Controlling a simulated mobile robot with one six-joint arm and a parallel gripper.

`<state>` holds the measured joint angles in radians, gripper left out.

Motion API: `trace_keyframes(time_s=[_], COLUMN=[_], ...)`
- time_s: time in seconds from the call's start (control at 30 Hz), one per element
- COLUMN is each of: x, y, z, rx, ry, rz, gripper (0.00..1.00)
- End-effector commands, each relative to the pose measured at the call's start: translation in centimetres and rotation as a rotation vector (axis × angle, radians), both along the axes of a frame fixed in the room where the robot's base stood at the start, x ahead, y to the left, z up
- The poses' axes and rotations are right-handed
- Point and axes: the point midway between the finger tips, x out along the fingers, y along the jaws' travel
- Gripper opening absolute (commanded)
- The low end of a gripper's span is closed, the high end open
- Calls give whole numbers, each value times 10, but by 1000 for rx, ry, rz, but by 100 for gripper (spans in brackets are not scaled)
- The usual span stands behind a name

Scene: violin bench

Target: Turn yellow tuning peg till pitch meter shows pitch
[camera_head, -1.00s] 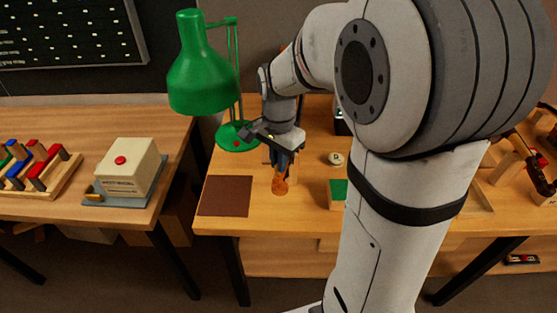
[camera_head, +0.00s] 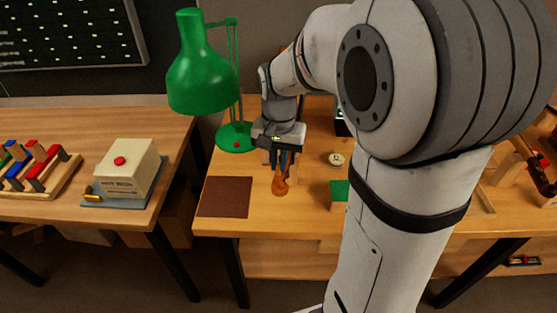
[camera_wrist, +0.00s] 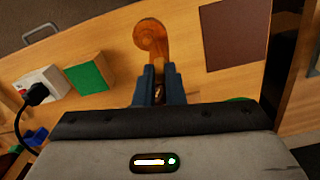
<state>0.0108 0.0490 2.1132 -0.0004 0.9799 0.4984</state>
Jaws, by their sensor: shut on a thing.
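The violin's orange-brown scroll (camera_head: 281,186) sticks out at the near side of the bench below my gripper (camera_head: 281,166). It also shows in the wrist view (camera_wrist: 151,38), just beyond the fingertips. My gripper's two blue fingers (camera_wrist: 157,82) are down at the pegbox behind the scroll, closed on a tuning peg with a small gap between them. The peg's yellow colour is hidden by the fingers. A dark device with a small green mark (camera_head: 341,124), perhaps the pitch meter, is mostly hidden behind my arm, so its reading cannot be seen.
A green lamp (camera_head: 236,136) stands close to the left of my gripper. A brown mat (camera_head: 226,196) lies at the front left. A round pale item (camera_head: 336,159) and a green-topped block (camera_head: 339,190) are to the right. A white box (camera_wrist: 42,84) with a black plug is beside the block.

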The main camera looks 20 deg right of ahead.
Motion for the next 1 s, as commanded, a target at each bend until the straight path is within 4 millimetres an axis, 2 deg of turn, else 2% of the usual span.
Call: trace_keyframes(time_s=[0.27, 0.3, 0.53, 0.83, 1.0], x=[1, 1, 0, 1, 1], y=[0, 0, 0, 0, 0], z=[1, 1, 1, 4, 27], rx=[0, 0, 0, 0, 0], ry=[-4, -4, -2, -2, -6], rz=[-1, -1, -2, -3, -3], gripper=[0, 12, 31, 31, 31])
